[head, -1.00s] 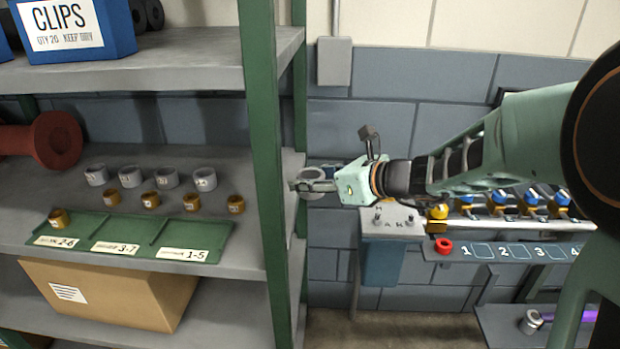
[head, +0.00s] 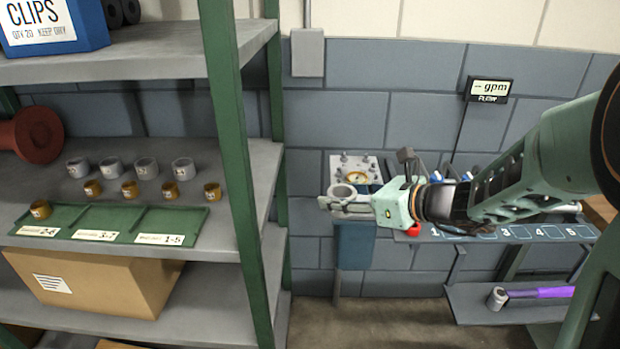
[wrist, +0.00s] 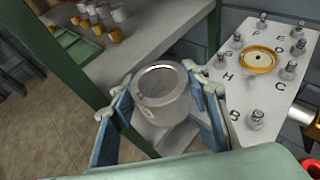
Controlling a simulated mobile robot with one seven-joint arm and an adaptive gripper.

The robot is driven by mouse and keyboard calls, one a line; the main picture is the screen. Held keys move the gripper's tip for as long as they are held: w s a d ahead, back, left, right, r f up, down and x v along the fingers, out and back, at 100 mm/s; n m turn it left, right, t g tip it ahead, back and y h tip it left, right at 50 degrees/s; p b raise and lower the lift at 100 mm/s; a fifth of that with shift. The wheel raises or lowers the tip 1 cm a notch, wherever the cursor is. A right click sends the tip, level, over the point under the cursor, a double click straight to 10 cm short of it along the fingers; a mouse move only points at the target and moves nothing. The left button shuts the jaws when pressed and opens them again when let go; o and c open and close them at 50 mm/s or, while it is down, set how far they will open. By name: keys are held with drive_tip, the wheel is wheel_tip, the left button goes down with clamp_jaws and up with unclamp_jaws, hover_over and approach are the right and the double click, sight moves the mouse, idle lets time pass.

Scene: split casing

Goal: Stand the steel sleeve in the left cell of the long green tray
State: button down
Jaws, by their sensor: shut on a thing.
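My gripper (head: 345,201) is shut on a grey steel sleeve (wrist: 162,87), an open-topped ring with a small mark on its side. It is held in the air right of the shelf's green post, in front of a lettered panel. The long green tray (head: 102,219) lies on the middle shelf. It has three cells, with front labels that look like 2-6, 3-7 and 1-5. A brass ring (head: 40,209) stands in or at the back of the left cell; I cannot tell exactly. The tray also shows small in the wrist view (wrist: 86,48).
Several grey sleeves (head: 146,168) and brass rings (head: 130,189) stand behind the tray. The green post (head: 236,150) rises between my gripper and the tray. An upper shelf (head: 150,58) hangs above. The lettered panel (wrist: 244,88) has upright pegs.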

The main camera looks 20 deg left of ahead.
drive_tip(key=s+d+f+t, duration=0.1)
drive_tip(key=d+f, duration=0.3)
drive_tip(key=d, duration=0.8)
drive_tip(key=s+d+f+m+t+h, duration=0.1)
drive_tip(key=d+f, duration=0.3)
drive_tip(key=d, duration=0.7)
drive_tip(key=shift+s+d+f+m, duration=0.15)
drive_tip(key=shift+s+d+m, duration=0.15)
drive_tip(key=shift+d, duration=0.1)
drive_tip(key=shift+a, duration=0.2)
